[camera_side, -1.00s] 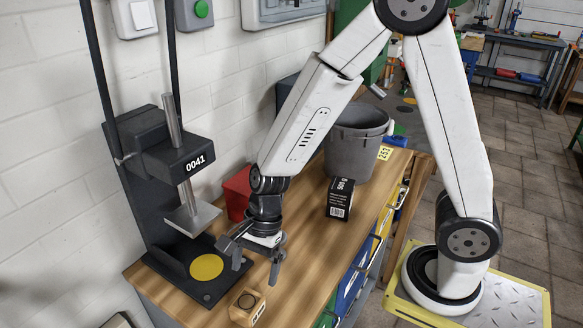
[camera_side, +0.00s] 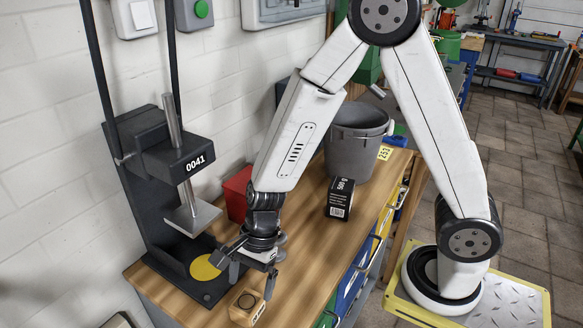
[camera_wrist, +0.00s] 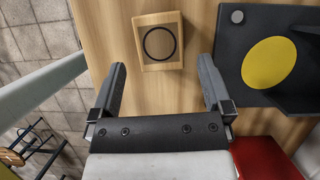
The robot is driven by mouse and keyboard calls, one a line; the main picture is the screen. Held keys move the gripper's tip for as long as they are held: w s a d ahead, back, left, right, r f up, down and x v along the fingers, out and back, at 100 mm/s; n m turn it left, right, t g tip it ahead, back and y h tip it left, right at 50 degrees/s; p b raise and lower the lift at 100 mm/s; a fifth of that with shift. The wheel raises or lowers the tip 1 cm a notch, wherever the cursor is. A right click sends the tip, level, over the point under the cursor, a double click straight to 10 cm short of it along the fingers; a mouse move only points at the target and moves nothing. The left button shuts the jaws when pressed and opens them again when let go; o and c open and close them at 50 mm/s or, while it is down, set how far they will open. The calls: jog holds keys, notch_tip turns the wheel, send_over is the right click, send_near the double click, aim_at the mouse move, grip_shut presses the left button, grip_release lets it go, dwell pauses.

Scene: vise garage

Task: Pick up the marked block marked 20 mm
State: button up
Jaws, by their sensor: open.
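The marked block (camera_side: 247,306) is a small light-wood block with a dark ring on its top and dark printing on one side. It sits on the wooden bench near its front end. In the wrist view the block (camera_wrist: 160,42) lies ahead of my gripper, roughly between the lines of the two fingers. My gripper (camera_side: 252,281) is above and just behind the block in the side view, pointing down. In the wrist view my gripper (camera_wrist: 161,75) has its fingers wide apart with nothing between them. The printed size on the block is too small to read.
A black press (camera_side: 150,150) labelled 0041 with a yellow disc (camera_side: 205,267) on its base stands left of the block. A red bin (camera_side: 237,193), a black box (camera_side: 341,198) and a grey bucket (camera_side: 352,145) stand farther back. The bench (camera_side: 305,240) between is clear.

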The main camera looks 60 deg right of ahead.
aim_at(247, 301)
jog(key=shift+x, duration=2.6)
jog(key=shift+r, duration=0.1)
jog(key=c, duration=1.2)
jog(key=shift+r, duration=0.1)
jog(key=shift+r, duration=4.9)
